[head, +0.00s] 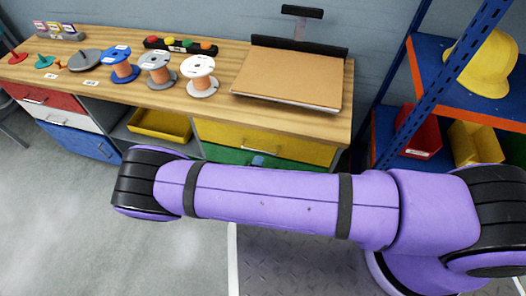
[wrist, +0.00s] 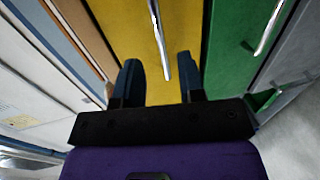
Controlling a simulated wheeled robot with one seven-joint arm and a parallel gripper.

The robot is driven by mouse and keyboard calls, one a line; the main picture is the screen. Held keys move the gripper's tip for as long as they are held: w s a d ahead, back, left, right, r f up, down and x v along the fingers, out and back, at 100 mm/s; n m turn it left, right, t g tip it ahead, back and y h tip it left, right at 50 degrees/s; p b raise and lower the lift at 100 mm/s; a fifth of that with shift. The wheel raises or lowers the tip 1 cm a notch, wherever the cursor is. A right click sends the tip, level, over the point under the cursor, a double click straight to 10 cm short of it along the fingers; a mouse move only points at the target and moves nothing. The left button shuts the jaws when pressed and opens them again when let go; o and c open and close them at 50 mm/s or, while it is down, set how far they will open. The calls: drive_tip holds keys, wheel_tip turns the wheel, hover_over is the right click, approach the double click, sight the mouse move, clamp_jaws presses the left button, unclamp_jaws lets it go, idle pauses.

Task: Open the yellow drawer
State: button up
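The yellow drawer (head: 225,131) is in the wooden-topped workbench, above the green drawer (head: 225,156), and looks shut. In the wrist view its yellow front (wrist: 120,25) fills the upper middle, turned on its side, with a silver bar handle (wrist: 160,42) running down the picture. My gripper (wrist: 158,78) is open, its two dark fingers apart. The lower end of the handle shows between the fingers in the picture; they do not close on it, and I cannot tell the remaining depth. In the head view my purple arm hides most of the gripper; a small blue part shows at the green drawer.
The bench top holds wire spools (head: 200,76), a cardboard-coloured board (head: 290,76) and small coloured parts. A yellow bin (head: 160,124) sits in an open bay left of the drawers. A blue shelf rack (head: 405,95) stands close on the right.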

sight(263, 151)
drive_tip(key=x, duration=0.7)
drive_tip(key=shift+w, duration=0.25)
clamp_jaws()
